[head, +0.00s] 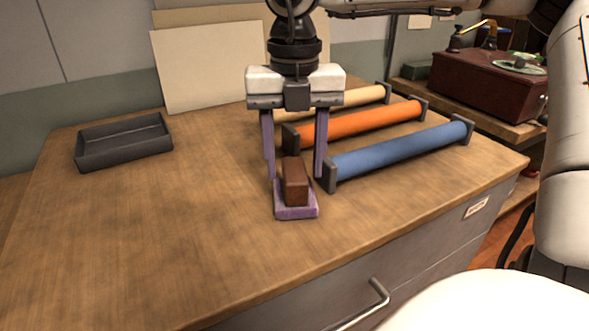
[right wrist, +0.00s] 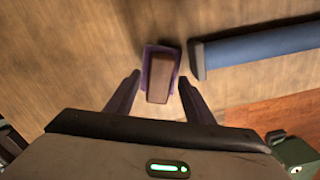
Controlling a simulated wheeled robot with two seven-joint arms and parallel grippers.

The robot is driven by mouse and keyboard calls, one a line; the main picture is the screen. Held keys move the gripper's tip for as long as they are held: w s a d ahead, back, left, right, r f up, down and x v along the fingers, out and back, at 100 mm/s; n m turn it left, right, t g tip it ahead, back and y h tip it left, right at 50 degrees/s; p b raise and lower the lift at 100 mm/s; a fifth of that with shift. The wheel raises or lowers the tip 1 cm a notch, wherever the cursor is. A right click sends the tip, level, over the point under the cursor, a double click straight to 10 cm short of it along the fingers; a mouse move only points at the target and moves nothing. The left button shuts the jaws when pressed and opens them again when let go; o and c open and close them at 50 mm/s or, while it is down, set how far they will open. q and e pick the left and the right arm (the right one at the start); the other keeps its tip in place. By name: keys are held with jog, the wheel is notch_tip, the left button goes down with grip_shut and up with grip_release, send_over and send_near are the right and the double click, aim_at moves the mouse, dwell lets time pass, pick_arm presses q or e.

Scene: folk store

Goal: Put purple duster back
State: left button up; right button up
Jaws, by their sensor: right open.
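The purple duster (head: 296,212) lies on the wooden table top, a purple pad with a brown block handle on it. In the right wrist view the duster (right wrist: 161,75) lies just beyond and between the fingertips. My right gripper (head: 297,178) is open above the table, its two purple fingers pointing down on either side of the duster's line. In the right wrist view this gripper (right wrist: 160,80) has nothing between its fingers that it grips. An empty dark grey tray (head: 124,150) sits at the left of the table. My left gripper is not in view.
Blue (head: 402,150), orange (head: 360,122) and cream (head: 360,97) rolls on dark end holders lie right of the duster. Pale boards (head: 200,70) lean at the back wall. A red record player (head: 480,85) stands on a separate surface.

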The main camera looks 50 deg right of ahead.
aim_at(294, 169)
notch_tip(294, 169, up, 10)
jog(key=p, duration=0.1)
jog(key=shift+f, duration=0.25)
